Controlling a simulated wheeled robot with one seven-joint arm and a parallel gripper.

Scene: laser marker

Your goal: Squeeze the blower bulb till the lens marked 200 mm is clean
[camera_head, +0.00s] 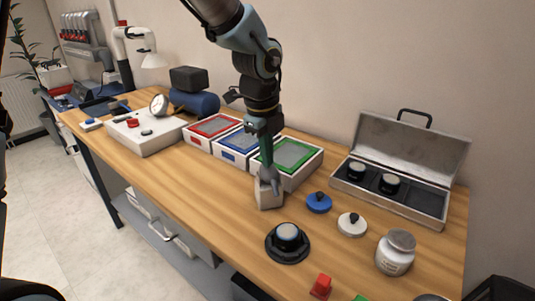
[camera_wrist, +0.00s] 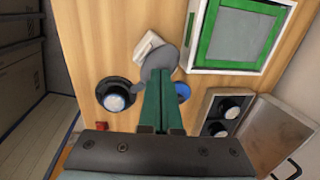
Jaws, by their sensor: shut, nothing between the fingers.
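My gripper (camera_head: 267,176) points down over a pale block (camera_head: 269,197) near the table's middle. Its green fingers (camera_wrist: 161,76) are shut with nothing between them. A grey rounded thing, probably the blower bulb (camera_wrist: 163,56), lies just past the fingertips, partly hidden by them; whether they touch it I cannot tell. Its narrow end points left toward a lens in a round black mount (camera_wrist: 115,97). That mounted lens (camera_head: 287,233) stands in front of the block in the head view. Two more dark lenses (camera_head: 356,170) (camera_head: 389,183) sit in an open case. No 200 mm marking is readable.
Red, blue and green framed trays (camera_head: 296,178) stand behind my gripper. The open grey case (camera_head: 420,214) is at right. A blue lid (camera_head: 319,203), a white lid (camera_head: 352,224) and a jar (camera_head: 395,253) stand right of the mount. Bare table lies left of the block.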

